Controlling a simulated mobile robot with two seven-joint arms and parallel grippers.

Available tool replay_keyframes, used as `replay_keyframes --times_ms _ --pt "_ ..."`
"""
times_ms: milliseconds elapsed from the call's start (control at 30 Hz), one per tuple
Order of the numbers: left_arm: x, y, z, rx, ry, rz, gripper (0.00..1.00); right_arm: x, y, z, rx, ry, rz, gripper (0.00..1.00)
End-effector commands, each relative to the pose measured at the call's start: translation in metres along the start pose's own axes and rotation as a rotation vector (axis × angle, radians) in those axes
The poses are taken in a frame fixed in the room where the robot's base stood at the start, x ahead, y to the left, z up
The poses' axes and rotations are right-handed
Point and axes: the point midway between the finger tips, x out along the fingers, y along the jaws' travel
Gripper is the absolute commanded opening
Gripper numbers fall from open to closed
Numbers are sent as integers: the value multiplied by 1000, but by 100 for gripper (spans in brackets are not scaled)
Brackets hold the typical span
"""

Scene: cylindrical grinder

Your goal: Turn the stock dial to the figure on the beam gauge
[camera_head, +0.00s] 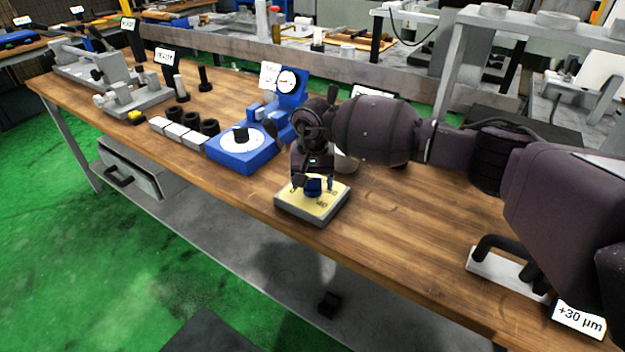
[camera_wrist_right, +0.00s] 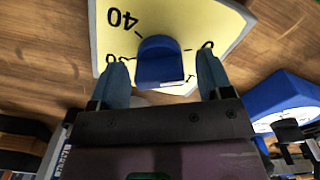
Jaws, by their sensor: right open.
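The yellow dial plate with black figures (camera_head: 337,199) sits in a grey block near the table's front edge. A blue knob (camera_head: 313,186) stands at its middle. My right gripper (camera_head: 312,182) is open and points down over the plate. In the right wrist view its fingers lie on either side of the blue knob (camera_wrist_right: 160,62), with gaps visible; the figure 40 shows on the plate (camera_wrist_right: 190,22). A blue stand with a round white gauge (camera_head: 288,80) is behind, its needle unreadable here. A card reading +30 µm (camera_head: 579,320) is at the lower right. My left gripper is not in view.
A blue base with a white dial and black knob (camera_head: 240,138) stands left of the plate. Several white blocks (camera_head: 176,132) and black rings are further left. A white plate with a black handle (camera_head: 505,265) lies right. The wooden table (camera_head: 400,235) is clear between.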

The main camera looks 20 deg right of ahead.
Motion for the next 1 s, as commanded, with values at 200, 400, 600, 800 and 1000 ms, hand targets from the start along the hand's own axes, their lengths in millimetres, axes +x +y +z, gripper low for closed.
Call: replay_keyframes --times_ms 200,400,600,800,1000 --pt "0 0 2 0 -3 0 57 0 0 0 0 0 0 60" --pt "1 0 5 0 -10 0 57 0 0 0 0 -1 0 30" --pt "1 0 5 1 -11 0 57 0 0 0 8 -1 0 25" --pt "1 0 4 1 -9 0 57 -1 0 0 68 -1 1 25" --pt "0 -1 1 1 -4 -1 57 -1 1 0 201 -1 1 25"
